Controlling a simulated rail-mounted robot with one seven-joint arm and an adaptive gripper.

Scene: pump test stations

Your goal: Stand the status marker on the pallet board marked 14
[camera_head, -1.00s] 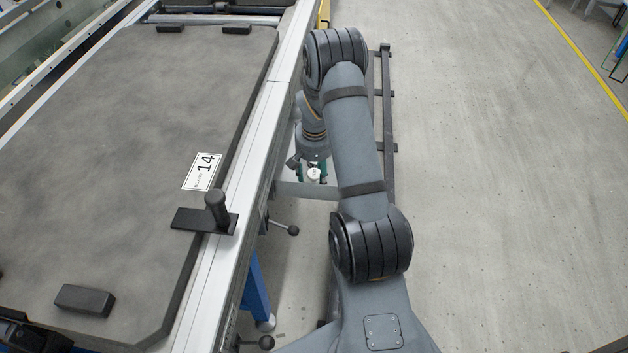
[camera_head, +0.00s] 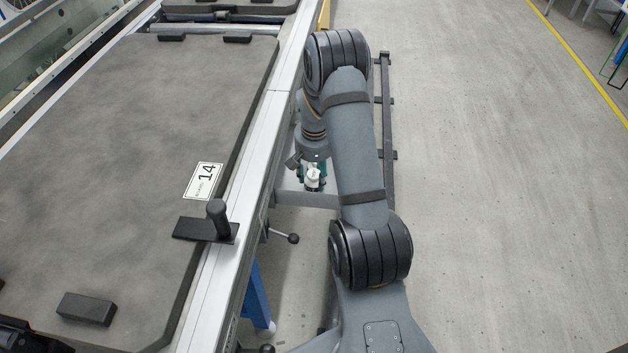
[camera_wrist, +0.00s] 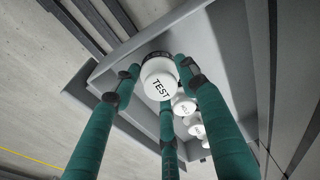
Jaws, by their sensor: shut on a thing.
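The status marker (camera_wrist: 159,82) is a white round cap reading "TEST" with a dark rim. In the wrist view my gripper (camera_wrist: 157,78) has its green fingers closed around it. In the head view my gripper (camera_head: 312,178) hangs below the forearm, right of the conveyor, with the white cap between its fingers. The pallet board (camera_head: 120,130) is a large dark grey plate on the conveyor at left. Its white label reads "14" (camera_head: 203,181). The marker is apart from the board. I cannot tell whether it touches the grey tray (camera_wrist: 207,45) beneath.
Several more white caps (camera_wrist: 184,104) stand in a row in the tray. A black bracket with an upright post (camera_head: 217,220) sits on the board's right edge. Black blocks (camera_head: 86,308) lie near its corners. The board's middle is clear. A metal conveyor rail (camera_head: 262,150) separates board and gripper.

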